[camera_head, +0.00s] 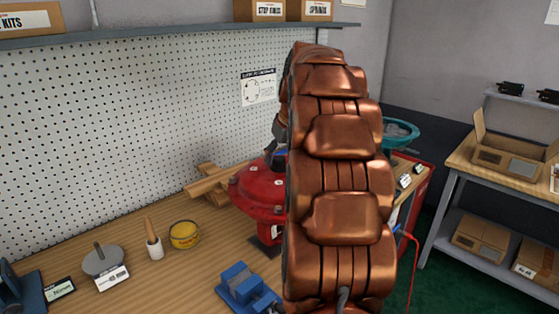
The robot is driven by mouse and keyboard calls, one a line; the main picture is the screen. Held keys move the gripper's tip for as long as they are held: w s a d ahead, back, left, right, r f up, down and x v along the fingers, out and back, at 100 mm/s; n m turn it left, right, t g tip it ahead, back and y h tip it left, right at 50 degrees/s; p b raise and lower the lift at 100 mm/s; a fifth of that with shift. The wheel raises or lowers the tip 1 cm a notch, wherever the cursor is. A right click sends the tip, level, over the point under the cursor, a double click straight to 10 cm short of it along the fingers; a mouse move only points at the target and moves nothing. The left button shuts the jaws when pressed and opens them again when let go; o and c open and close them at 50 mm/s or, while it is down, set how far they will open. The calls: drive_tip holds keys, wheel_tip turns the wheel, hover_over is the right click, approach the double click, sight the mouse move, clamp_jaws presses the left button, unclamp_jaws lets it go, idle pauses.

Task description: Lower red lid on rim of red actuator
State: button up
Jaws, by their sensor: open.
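The red actuator (262,213) stands on the wooden bench, left of my copper arm, which hides its right side. A red domed part that looks like the lid (258,178) is on top of it. I see no clear gap between the two, but I cannot tell whether the lid sits evenly on the rim. A small dark and blue part of my gripper (278,154) shows just above the lid at the arm's left edge. Its jaws are open; the fingertips are mostly hidden behind the arm, and contact with the lid cannot be made out.
Wooden blocks (212,184) lie behind the actuator. A blue vise-like device (246,288), a yellow tin (184,235), a brush in a cup (154,243) and a grey disc (103,261) stand in front and left. A teal ring-shaped part (402,133) is behind the arm.

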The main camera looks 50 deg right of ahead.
drive_tip(key=v, duration=1)
drive_tip(key=s+a+f+n+g+y, duration=0.1)
drive_tip(key=s+a+f, duration=0.15)
drive_tip(key=a, duration=0.55)
drive_tip(key=s+a+f+g, duration=0.1)
drive_tip(key=a+f, duration=0.3)
drive_tip(key=a, duration=0.4)
drive_tip(key=s+a+f+n+y, duration=0.1)
drive_tip(key=a+f, duration=0.2)
drive_tip(key=a, duration=0.4)
drive_tip(key=s+a+f+g, duration=0.1)
drive_tip(key=s+a+f, duration=0.3)
drive_tip(key=s, duration=0.3)
drive_tip(key=s+a+f+g, duration=0.1)
drive_tip(key=s+a+f, duration=0.3)
drive_tip(key=s, duration=0.3)
drive_tip(key=s+a+f+n+g+p, duration=0.1)
drive_tip(key=s+a+f+g, duration=0.1)
drive_tip(key=s+a+f, duration=0.3)
drive_tip(key=shift+s+h, duration=0.4)
drive_tip(key=shift+s, duration=0.7)
